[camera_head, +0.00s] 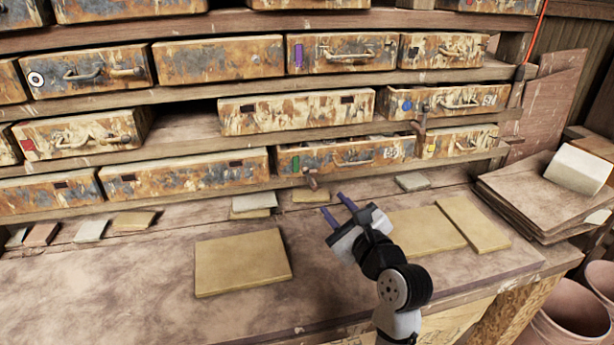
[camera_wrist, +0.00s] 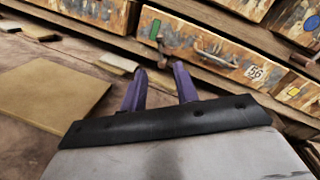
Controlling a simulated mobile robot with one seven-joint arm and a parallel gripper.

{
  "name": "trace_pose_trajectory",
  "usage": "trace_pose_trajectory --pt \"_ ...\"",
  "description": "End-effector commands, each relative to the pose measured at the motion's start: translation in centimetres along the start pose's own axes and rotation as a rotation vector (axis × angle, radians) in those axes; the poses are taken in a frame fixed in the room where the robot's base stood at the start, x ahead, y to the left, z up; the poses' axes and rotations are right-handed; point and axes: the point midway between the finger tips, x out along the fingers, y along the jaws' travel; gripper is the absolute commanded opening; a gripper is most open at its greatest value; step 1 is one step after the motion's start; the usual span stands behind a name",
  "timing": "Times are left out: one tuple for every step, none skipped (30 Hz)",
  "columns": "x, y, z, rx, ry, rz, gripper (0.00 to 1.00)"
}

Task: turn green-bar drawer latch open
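The green-bar drawer (camera_head: 375,151) is in the lowest row of the rack, with a green bar (camera_head: 296,165) at its left end and a metal handle. It also shows in the wrist view (camera_wrist: 195,47). A small brown latch (camera_head: 311,181) is at the drawer's lower left, near the green bar; it also shows in the wrist view (camera_wrist: 163,47). My gripper (camera_head: 334,206) has two purple fingers, apart and empty, over the bench just in front of the latch. In the wrist view the fingertips (camera_wrist: 160,69) point toward the latch and seem apart from it.
Other rusty drawers (camera_head: 185,176) fill the rack. Another brown latch (camera_head: 420,130) is at the yellow-marked drawer (camera_head: 460,142). Tan tiles (camera_head: 242,263) lie flat on the bench left and right of my gripper. A board stack (camera_head: 545,200) is at the right.

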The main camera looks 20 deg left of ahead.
Motion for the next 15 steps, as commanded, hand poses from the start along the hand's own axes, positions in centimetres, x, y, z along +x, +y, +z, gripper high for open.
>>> trace_pose_trajectory --pt "-0.1 -0.2 0.0 0.056 -0.007 0.005 0.3" --pt "-0.2 -0.3 0.1 0.086 -0.01 0.008 0.3" --pt "-0.3 -0.3 0.1 0.116 -0.014 0.012 0.3" --pt "-0.3 -0.4 0.1 0.133 -0.016 0.015 0.3" --pt "-0.2 -0.4 0.2 0.146 -0.017 0.017 0.3" --pt "-0.1 -0.4 0.2 0.155 -0.018 0.019 0.3" --pt "0.1 -0.5 0.2 0.159 -0.019 0.02 0.3" --pt "0.3 -0.5 0.2 0.161 -0.019 0.02 0.3" --pt "0.7 -0.5 0.3 0.161 -0.018 0.021 0.3" --pt "1.1 -0.5 0.3 0.16 -0.018 0.021 0.3" --pt "1.6 -0.4 0.4 0.16 -0.018 0.021 0.3" --pt "2.3 -0.4 0.4 0.16 -0.018 0.023 0.3" --pt "2.9 -0.4 0.4 0.159 -0.018 0.023 0.3" --pt "3.5 -0.4 0.4 0.159 -0.017 0.021 0.3" --pt "4.4 -0.4 0.5 0.159 -0.018 0.022 0.3"
